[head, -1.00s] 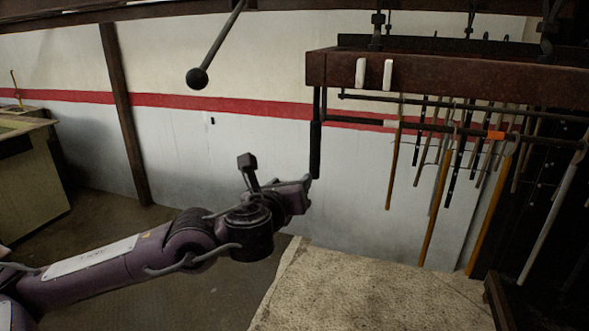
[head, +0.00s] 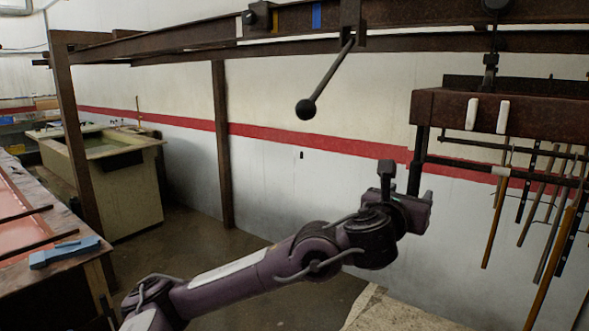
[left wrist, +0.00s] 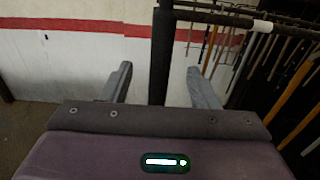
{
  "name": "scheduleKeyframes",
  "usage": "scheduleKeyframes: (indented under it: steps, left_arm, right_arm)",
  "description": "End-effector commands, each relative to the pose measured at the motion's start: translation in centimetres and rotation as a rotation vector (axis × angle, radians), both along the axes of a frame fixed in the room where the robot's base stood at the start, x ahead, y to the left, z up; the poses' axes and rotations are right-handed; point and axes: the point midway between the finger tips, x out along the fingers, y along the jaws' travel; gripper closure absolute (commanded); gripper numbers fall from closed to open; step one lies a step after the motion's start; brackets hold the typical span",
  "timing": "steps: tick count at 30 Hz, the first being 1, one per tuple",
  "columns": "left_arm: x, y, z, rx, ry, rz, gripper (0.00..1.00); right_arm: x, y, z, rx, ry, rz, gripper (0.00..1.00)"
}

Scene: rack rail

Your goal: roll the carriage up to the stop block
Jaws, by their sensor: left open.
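The carriage (head: 560,112) is a rusty brown beam hung from an overhead rail (head: 420,18) at the right of the head view, with tools hanging below it. A dark upright handle bar (head: 416,165) hangs from its left end. A black block with a round knob (head: 258,17), seemingly the stop block, sits on the rail farther left. My left gripper (head: 412,196) is at the lower part of the handle bar. In the left wrist view its open fingers (left wrist: 160,75) stand either side of the bar (left wrist: 162,50); contact cannot be told. My right gripper is out of view.
A lever with a black ball (head: 306,110) hangs from a rail bracket between block and carriage. Yellow and blue marks (head: 316,15) show on the rail. A workbench with a blue tool (head: 64,252) stands at left, a pale tank (head: 120,190) behind it. Below the lever is clear.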

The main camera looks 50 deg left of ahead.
Motion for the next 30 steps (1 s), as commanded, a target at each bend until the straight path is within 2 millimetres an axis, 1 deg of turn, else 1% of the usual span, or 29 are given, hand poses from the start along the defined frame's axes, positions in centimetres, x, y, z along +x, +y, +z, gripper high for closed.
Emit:
scheduleKeyframes:
  steps: [2,7,21,30]
  left_arm:
    - [1.3,0.2,-0.1,-0.003,-0.001,0.0,0.45]
    - [1.3,0.3,0.0,0.0,0.0,0.0,0.45]
    - [3.5,0.8,0.0,-0.001,0.0,0.001,0.45]
    - [3.7,0.9,0.0,0.0,0.0,-0.001,0.45]
  right_arm:
    - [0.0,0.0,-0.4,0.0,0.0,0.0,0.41]
    - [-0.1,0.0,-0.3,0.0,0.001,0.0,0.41]
    - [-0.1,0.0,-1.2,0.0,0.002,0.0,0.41]
    - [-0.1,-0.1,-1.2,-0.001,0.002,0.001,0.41]
